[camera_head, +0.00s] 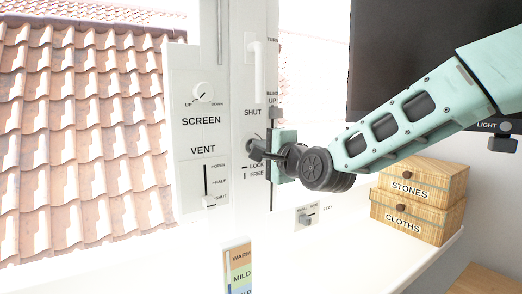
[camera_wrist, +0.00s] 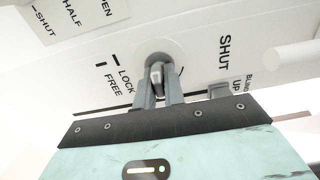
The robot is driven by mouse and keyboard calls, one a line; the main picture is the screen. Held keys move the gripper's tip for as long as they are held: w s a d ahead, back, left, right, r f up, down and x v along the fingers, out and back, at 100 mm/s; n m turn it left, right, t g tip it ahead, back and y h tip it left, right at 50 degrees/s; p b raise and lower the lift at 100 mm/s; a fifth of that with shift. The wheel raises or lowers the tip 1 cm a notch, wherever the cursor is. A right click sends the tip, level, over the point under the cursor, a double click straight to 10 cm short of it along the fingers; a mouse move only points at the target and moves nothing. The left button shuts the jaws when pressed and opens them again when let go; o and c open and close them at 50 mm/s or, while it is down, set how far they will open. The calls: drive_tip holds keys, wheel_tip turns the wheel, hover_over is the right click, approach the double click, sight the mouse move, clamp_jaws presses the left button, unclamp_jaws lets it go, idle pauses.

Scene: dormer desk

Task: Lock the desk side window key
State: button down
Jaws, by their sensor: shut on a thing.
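The window key (camera_wrist: 157,72) is a small grey piece on a round grey base on the white window frame, in the upper middle of the wrist view. My gripper (camera_wrist: 158,88) has its two grey fingers closed on either side of it. The LOCK and FREE marks (camera_wrist: 119,83) are just left of the key. I cannot tell which mark it lines up with. In the head view my gripper (camera_head: 262,153) is at the frame beside the LOCK and FREE labels (camera_head: 257,170), and its fingers and wrist hide most of the key.
A white window handle (camera_head: 259,60) marked SHUT is above the key. A panel with a SCREEN knob (camera_head: 203,92) and a VENT slider (camera_head: 208,201) is to the left. Two wooden boxes, STONES (camera_head: 424,180) and CLOTHS (camera_head: 412,217), stand right on the sill, below a dark screen (camera_head: 420,45).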

drive_tip(key=c, duration=1.5)
unclamp_jaws()
drive_tip(key=v, duration=1.7)
drive_tip(key=shift+d, duration=0.2)
drive_tip(key=shift+s, duration=0.15)
